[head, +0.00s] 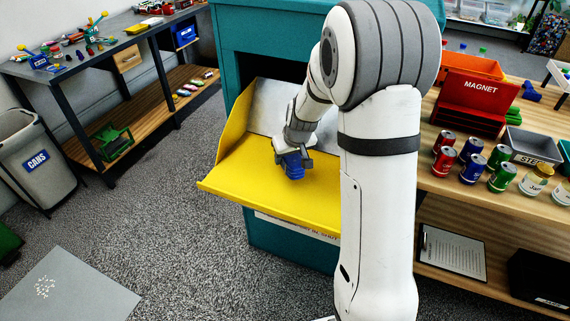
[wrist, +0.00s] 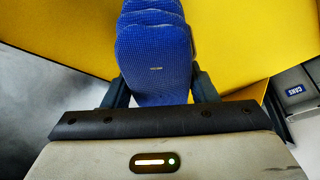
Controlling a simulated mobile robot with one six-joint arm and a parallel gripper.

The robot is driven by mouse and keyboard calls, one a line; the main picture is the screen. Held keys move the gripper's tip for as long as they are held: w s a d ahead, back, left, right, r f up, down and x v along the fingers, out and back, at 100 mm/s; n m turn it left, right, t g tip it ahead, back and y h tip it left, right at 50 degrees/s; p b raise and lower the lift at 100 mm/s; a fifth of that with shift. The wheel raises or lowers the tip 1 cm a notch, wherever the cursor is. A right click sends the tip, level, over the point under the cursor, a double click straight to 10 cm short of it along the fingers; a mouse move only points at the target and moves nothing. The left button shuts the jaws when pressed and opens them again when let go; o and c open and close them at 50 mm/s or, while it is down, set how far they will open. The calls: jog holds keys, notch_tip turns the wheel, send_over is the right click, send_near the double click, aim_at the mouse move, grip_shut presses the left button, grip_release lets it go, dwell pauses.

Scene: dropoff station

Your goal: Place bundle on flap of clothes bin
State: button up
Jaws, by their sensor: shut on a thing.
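The clothes bin (head: 262,42) is a teal cabinet in the middle of the head view. Its yellow flap (head: 245,190) is open and sticks out toward me, with raised sides. My gripper (head: 292,162) is over the flap, shut on the bundle (head: 293,168), a blue folded textile. In the wrist view the bundle (wrist: 155,60) shows as layered blue cloth between the two dark fingers, with yellow flap (wrist: 225,50) behind it. I cannot tell whether the bundle touches the flap. My arm hides the right part of the flap and bin.
A wooden table (head: 440,185) on the right holds several cans, grey trays and a red MAGNET box (head: 472,98). A grey CANS bin (head: 35,160) and a workbench (head: 90,60) stand on the left. The carpet (head: 170,210) left of the flap is clear.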

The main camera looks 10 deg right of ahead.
jog(key=shift+d+f, duration=0.1)
jog(key=shift+f, duration=1.45)
jog(key=shift+f+b, duration=0.25)
jog(key=shift+b, duration=0.05)
jog(key=o, duration=1)
jog(key=shift+r, duration=0.1)
jog(key=shift+o, duration=0.2)
